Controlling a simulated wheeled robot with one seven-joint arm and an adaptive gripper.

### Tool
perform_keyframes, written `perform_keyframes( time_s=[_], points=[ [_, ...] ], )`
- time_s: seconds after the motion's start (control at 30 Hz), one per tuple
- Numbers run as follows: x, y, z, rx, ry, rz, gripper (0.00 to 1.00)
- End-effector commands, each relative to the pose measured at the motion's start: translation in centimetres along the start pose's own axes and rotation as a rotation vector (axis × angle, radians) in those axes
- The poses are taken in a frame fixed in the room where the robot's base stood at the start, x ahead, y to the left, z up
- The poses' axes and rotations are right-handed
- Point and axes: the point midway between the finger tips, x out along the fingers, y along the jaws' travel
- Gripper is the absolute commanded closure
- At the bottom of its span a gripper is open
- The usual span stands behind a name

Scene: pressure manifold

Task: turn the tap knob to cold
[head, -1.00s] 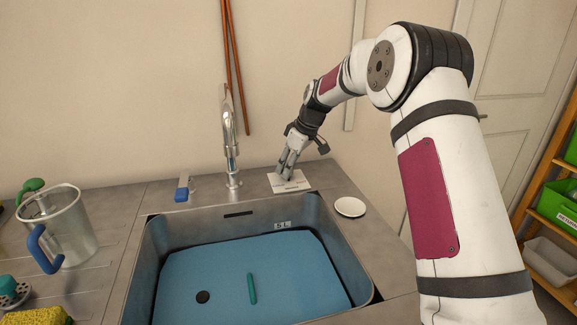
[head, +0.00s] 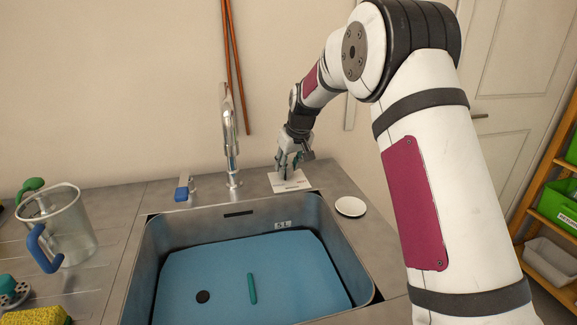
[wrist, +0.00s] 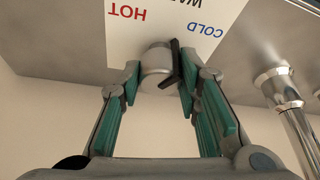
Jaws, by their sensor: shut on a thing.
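The tap knob (wrist: 157,65) is a grey round knob with a black pointer (wrist: 176,62), seen between my fingers in the wrist view. The pointer's upper end lies toward the card's WARM and COLD side; its exact setting is hard to tell. The white card (wrist: 165,28) reads HOT and COLD upside down, with a partly cut-off word between; it also shows in the head view (head: 291,186). My gripper (wrist: 158,85), with green pads, is shut on the knob. In the head view my gripper (head: 288,174) points down over the card and hides the knob.
A chrome spout (head: 230,140) stands left of my gripper, close by in the wrist view (wrist: 280,90). A blue-handled piece (head: 182,192) is farther left. The sink (head: 345,255) lies in front, and a white disc (head: 350,206) sits to the right.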

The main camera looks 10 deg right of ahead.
Motion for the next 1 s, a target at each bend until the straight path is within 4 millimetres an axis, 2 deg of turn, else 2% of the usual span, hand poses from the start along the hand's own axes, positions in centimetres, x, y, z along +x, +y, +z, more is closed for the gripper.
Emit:
perform_keyframes(
  time_s=[0.5,1.0],
  points=[
    [0.04,-0.34,-0.08,0.367,0.000,0.153,0.97],
    [0.04,-0.30,-0.05,0.477,-0.002,0.197,0.97]
  ],
)
